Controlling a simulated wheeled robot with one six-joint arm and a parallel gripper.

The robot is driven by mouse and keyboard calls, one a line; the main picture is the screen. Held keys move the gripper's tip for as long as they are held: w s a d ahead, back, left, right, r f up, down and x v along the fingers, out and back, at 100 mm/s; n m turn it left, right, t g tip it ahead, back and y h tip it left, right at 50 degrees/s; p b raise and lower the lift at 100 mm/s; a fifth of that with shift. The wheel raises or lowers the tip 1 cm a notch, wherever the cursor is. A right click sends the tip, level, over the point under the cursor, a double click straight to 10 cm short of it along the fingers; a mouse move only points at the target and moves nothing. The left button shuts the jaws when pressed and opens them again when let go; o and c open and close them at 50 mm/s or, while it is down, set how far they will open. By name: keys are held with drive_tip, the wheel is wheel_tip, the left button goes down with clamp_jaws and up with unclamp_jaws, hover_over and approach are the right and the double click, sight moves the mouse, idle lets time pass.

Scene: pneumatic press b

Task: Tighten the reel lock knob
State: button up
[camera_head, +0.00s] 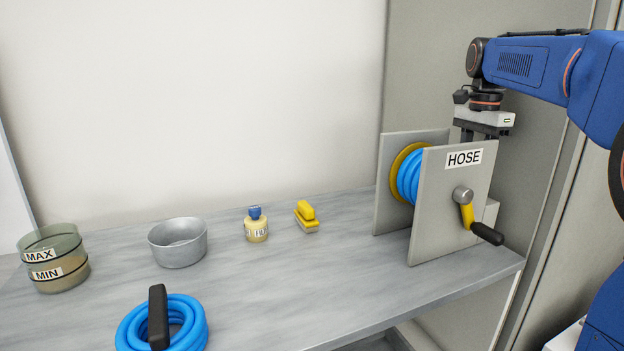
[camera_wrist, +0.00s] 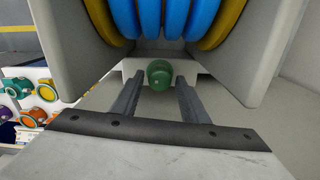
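A green knob (camera_wrist: 159,76), which looks like the reel lock knob, sits on a light block at the reel's base in the wrist view. The head view does not show it. The hose reel (camera_head: 452,200) has grey side plates, yellow flanges and coiled blue hose, with a "HOSE" label on the front plate. My gripper (camera_head: 482,132) points down behind the reel, its fingertips hidden there. In the wrist view, the fingers of my gripper (camera_wrist: 158,98) are open and apart, with the knob between and just beyond their tips; contact is not visible.
A yellow crank with a black handle (camera_head: 486,233) sticks out from the reel's front plate. A labelled jar (camera_head: 55,262), a metal bowl (camera_head: 178,244), a small bottle (camera_head: 256,227), a yellow brush (camera_head: 306,214) and a blue hose coil (camera_head: 190,325) stand on the grey bench (camera_head: 290,290). A wall stands behind.

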drive_tip(key=shift+r, duration=0.1)
drive_tip(key=shift+r, duration=2.4)
